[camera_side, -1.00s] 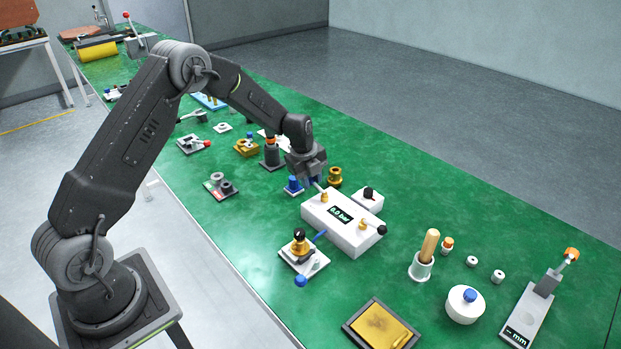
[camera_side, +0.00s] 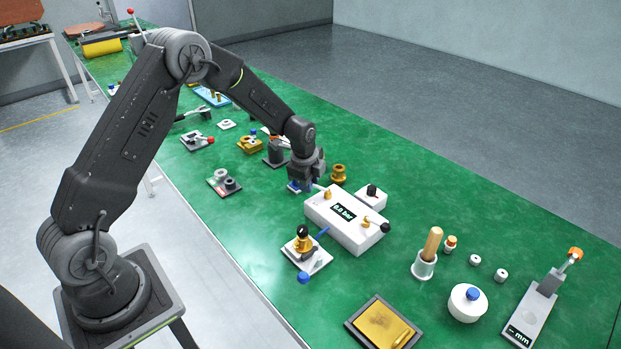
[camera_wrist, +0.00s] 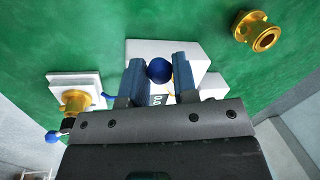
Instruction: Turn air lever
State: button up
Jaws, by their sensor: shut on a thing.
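The white box (camera_side: 350,228) with a pressure display (camera_side: 344,212) stands on the green table. Two brass valves with levers sit on its top. The rear lever (camera_side: 318,187) runs from its brass valve (camera_side: 327,194) toward my gripper (camera_side: 309,184). In the wrist view, the lever's round blue knob (camera_wrist: 159,70) is between the two fingers of my gripper (camera_wrist: 159,78), which is shut on it. The fingers and gripper body hide much of the box in that view. The front lever ends in a black knob (camera_side: 385,228), free of my gripper.
A brass flanged part (camera_side: 338,174) and a small white box with a black knob (camera_side: 371,196) stand close behind. A white plate with a brass and black part (camera_side: 303,243) stands in front, with a blue hose beside it. The table at right rear is clear.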

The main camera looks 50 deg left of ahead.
jog(key=n, duration=0.1)
jog(key=s+d+n, duration=0.1)
jog(key=n, duration=0.1)
jog(key=shift+s+d+n+y, duration=0.1)
jog(key=shift+s+n+y, duration=0.05)
jog(key=shift+n+y, duration=0.15)
jog(key=shift+s+d+n+g, duration=0.25)
jog(key=shift+d+n, duration=0.15)
jog(key=shift+n, duration=0.6)
jog(key=shift+s+d+n+g, duration=0.2)
jog(key=shift+d+n, duration=0.2)
jog(key=shift+n, duration=0.6)
jog(key=o, duration=0.9)
jog(key=r, duration=0.4)
jog(key=s+d+r, duration=0.1)
jog(key=r, duration=0.4)
jog(key=d+r, duration=0.1)
jog(key=r, duration=0.3)
jog(key=shift+s+d+r, duration=0.15)
jog(key=shift+s+r, duration=0.05)
jog(key=shift+r, duration=0.1)
jog(key=shift+r, duration=0.1)
